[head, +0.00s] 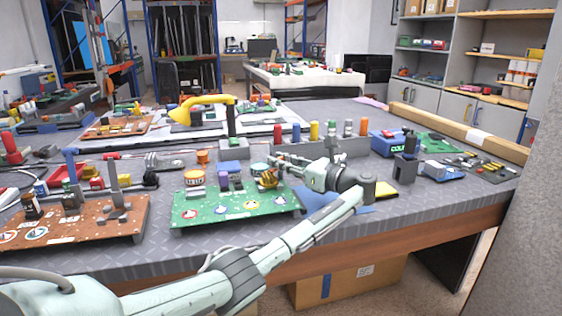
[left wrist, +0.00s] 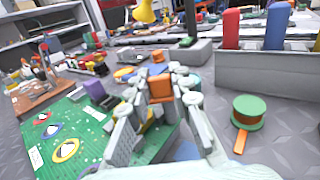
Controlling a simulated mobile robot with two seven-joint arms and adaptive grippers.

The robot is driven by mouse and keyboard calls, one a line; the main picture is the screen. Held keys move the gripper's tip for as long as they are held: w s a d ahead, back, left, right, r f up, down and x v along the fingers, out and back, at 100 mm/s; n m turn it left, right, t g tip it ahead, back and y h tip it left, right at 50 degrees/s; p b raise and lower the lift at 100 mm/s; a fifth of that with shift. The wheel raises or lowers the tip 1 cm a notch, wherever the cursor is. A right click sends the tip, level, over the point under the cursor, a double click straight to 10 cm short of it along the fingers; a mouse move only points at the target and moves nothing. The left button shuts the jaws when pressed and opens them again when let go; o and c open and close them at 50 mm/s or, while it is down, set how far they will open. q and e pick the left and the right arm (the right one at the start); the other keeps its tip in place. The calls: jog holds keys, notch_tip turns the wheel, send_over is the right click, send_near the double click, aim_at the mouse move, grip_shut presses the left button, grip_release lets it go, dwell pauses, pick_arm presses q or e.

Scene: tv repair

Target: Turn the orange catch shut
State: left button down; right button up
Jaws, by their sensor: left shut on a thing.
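My left gripper (head: 272,167) reaches in from the right over the far right corner of a green circuit board (head: 215,212). In the left wrist view its fingers (left wrist: 160,82) are closed on a small upright orange block, which looks like the orange catch (left wrist: 160,89). The fingers touch it on both sides and hide its lower part. The green board (left wrist: 67,135) lies below and left of the fingers there. I cannot tell from these views how far the catch is turned. My right gripper is not in view.
An orange spool (head: 202,157) stands behind the board. A grey rack (head: 345,147) with coloured cylinders is behind my gripper. A green-topped spool (left wrist: 249,108) stands right of the fingers. A brown board (head: 75,222) lies left. Bare table shows at the front.

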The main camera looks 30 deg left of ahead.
pick_arm(q)
jog(key=c, duration=1.3)
grip_release()
jog(key=shift+a, duration=0.1)
jog(key=shift+c, duration=0.2)
jog(key=d, duration=0.8)
jog(key=s+d, duration=0.1)
jog(key=d, duration=0.3)
